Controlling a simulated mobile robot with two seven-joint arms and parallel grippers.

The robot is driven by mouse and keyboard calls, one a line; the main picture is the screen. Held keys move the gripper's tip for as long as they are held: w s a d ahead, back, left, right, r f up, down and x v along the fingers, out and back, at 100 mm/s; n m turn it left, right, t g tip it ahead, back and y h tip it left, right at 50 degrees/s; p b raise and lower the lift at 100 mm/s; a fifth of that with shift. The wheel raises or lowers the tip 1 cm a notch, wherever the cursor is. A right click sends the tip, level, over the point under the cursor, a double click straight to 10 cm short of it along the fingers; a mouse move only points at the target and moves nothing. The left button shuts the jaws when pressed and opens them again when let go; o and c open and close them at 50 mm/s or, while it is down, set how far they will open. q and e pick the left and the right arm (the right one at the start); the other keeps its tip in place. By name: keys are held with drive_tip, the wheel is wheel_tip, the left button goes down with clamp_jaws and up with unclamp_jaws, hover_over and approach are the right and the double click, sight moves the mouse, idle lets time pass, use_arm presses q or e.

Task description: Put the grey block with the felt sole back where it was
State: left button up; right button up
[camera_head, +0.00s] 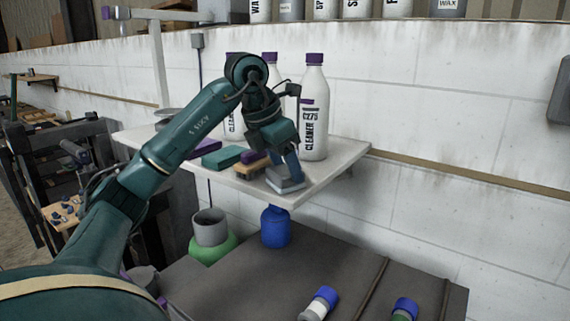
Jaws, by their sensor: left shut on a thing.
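The grey block with the pale felt sole (287,182) is at the front right of the white wall shelf (327,173). My left gripper (292,164) is above it, fingers pointing down, shut on the block. The block is at or just above the shelf surface; I cannot tell whether it touches. The arm's wrist hides part of the shelf behind it. My right gripper is not in view.
White cleaner bottles (314,110) stand close behind. Below are a blue container (275,227), a grey cup (210,227) and a dark table (240,285).

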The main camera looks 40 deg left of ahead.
use_arm(q)
drive_tip(key=o, duration=0.5)
drive_tip(key=shift+f, duration=0.15)
drive_tip(key=o, duration=0.5)
drive_tip(key=shift+c, duration=0.2)
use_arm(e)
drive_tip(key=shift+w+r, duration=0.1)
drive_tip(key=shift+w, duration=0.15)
use_arm(q)
drive_tip(key=shift+r, duration=0.3)
drive_tip(key=p+v, duration=0.2)
drive_tip(key=v, duration=0.9)
drive_tip(key=shift+s+r+p, duration=0.2)
drive_tip(key=shift+r+p, duration=0.1)
drive_tip(key=shift+r, duration=0.05)
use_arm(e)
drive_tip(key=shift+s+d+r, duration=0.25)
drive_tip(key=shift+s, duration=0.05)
use_arm(q)
drive_tip(key=shift+a, duration=0.1)
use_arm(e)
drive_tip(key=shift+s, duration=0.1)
